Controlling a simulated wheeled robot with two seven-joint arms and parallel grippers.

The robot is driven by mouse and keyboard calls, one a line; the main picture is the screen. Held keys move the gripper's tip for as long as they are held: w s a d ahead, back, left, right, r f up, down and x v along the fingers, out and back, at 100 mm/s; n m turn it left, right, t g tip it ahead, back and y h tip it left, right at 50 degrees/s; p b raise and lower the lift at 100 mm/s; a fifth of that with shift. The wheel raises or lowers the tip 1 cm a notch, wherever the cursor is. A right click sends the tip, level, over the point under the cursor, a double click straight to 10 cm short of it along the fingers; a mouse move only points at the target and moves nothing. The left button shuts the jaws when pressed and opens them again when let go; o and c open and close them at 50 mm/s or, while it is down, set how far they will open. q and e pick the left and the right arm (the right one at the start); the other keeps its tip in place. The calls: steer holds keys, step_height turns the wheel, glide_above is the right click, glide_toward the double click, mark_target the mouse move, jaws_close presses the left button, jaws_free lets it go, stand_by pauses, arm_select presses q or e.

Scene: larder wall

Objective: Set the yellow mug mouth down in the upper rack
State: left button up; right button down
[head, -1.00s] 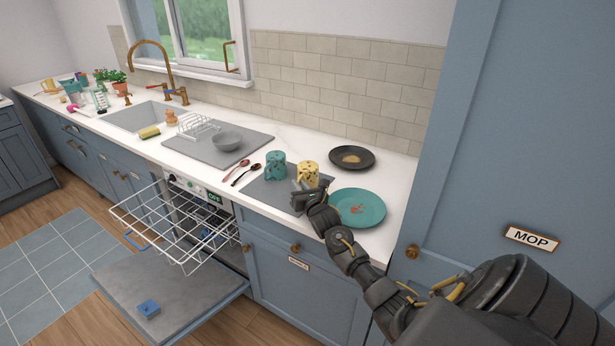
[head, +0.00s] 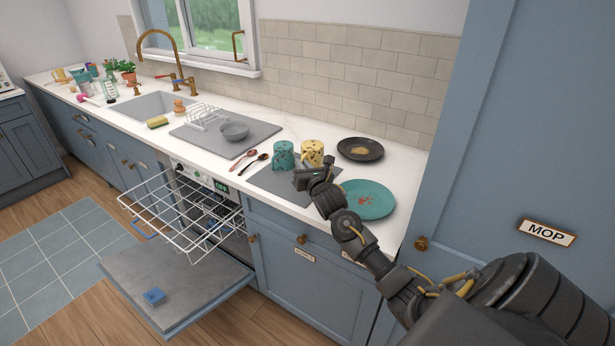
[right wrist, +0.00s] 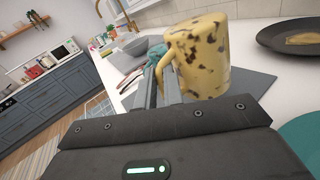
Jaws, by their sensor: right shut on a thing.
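The yellow mug (head: 312,151) with dark spots is at the grey mat on the counter, right of the teal mug. My right gripper (head: 312,170) is at its near side. In the right wrist view, the fingers (right wrist: 166,86) are shut at the left side of the yellow mug (right wrist: 208,58), where its handle is. The mug seems slightly above the mat; which way its mouth faces is unclear. The upper rack (head: 190,222) is a white wire basket pulled out of the open dishwasher at lower left, and looks mostly empty. My left gripper is not in view.
The teal mug (head: 283,155) stands close left of the yellow one. A teal plate (head: 370,203) and a dark pan (head: 360,148) are to the right. Spoons (head: 243,160) lie left of the grey mat (head: 282,187). The lowered dishwasher door (head: 190,287) holds a blue block (head: 154,296).

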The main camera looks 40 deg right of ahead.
steer(key=s+a+r+b, duration=0.2)
steer(key=s+a+r, duration=0.1)
steer(key=a+r, duration=0.55)
step_height(320, 180, up, 7)
steer(key=a+p, duration=0.2)
steer(key=p, duration=0.9)
steer(key=shift+s+a, duration=0.15)
steer(key=shift+a, duration=0.25)
